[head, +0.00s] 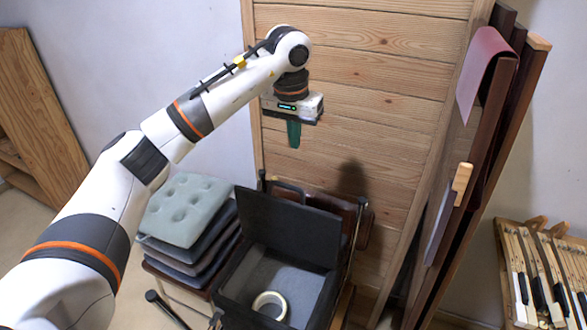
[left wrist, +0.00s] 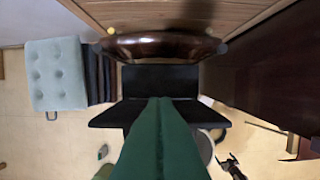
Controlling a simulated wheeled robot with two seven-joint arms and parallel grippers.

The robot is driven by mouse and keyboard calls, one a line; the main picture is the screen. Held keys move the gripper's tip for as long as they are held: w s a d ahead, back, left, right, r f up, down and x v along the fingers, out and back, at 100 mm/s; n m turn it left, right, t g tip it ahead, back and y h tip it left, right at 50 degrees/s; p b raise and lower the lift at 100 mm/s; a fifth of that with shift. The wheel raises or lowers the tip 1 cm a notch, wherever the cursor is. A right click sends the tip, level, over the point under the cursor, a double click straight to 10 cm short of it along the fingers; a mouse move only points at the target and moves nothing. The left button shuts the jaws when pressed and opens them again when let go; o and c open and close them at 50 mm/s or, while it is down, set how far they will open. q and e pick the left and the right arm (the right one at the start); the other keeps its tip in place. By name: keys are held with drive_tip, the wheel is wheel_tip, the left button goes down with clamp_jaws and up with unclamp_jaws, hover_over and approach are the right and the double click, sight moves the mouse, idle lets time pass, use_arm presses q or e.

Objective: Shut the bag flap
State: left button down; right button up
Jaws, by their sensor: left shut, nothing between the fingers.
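The bag (head: 232,300) is a dark, box-like bag with a grey lining, at the bottom middle of the head view. Its black flap (head: 290,228) stands up at the back, so the bag is open. A pale ring-shaped roll (head: 270,306) lies inside. My left gripper (head: 293,146) points down, well above the flap and apart from it, in front of the wooden panel. Its green fingers (left wrist: 160,100) are shut with nothing between them. In the left wrist view they cover part of the black panels below. My right gripper is not in view.
A brown chair (head: 352,215) stands behind the bag. Stacked cushions (head: 187,208) are at its left. A wooden panel (head: 385,120) rises behind, with dark boards (head: 480,160) leaning at the right. Piano keys (head: 545,275) lie at the far right.

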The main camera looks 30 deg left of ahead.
use_arm(q)
wheel_tip(320, 180, down, 8)
drive_tip(key=s+p, duration=0.2)
drive_tip(key=p, duration=0.2)
drive_tip(key=shift+s, duration=0.4)
drive_tip(key=shift+d+f, duration=0.1)
